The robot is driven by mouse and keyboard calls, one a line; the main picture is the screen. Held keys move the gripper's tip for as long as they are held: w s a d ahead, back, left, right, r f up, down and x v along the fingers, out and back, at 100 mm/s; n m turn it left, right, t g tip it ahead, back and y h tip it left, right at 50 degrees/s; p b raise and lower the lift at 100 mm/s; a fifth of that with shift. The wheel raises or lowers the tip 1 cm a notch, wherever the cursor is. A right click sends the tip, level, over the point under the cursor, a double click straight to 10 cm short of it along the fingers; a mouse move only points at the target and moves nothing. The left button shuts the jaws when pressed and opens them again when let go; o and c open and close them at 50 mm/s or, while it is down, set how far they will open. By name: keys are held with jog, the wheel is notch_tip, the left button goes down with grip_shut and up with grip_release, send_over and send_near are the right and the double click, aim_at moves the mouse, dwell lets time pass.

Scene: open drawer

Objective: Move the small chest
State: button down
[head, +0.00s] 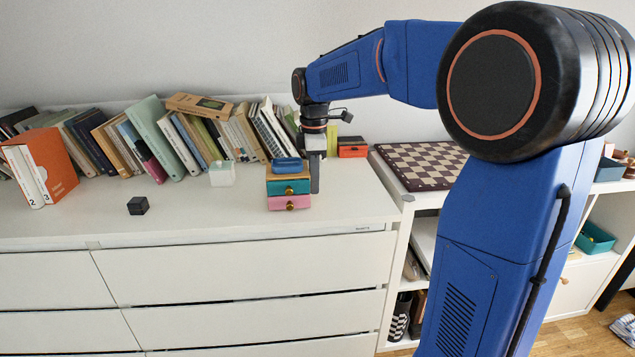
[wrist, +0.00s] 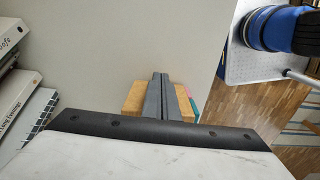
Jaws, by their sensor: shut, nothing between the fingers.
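The small chest (head: 289,187) stands on the white dresser top near its right end. It has a wooden body, a teal upper drawer and a pink lower drawer, each with a round knob. A blue object (head: 287,165) lies on its top. My gripper (head: 315,190) points down at the chest's right side in the head view, fingers together and empty. I cannot tell whether they touch the chest. In the wrist view the shut fingers (wrist: 160,97) cover the middle of the chest, whose wooden edge (wrist: 133,99) shows at either side.
Behind stands a row of leaning books (head: 185,135). A white cube (head: 222,173) and a black cube (head: 138,205) stand to the left. An orange box (head: 352,147) is behind my gripper. A chessboard (head: 420,164) lies on the right shelf. The front dresser top is clear.

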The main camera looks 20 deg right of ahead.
jog(key=w+a, duration=0.2)
jog(key=a, duration=0.4)
jog(key=w+a, duration=0.1)
jog(key=a, duration=0.5)
jog(key=w+a, duration=0.2)
jog(key=a, duration=0.5)
jog(key=shift+w+a, duration=0.1)
jog(key=shift+w, duration=0.25)
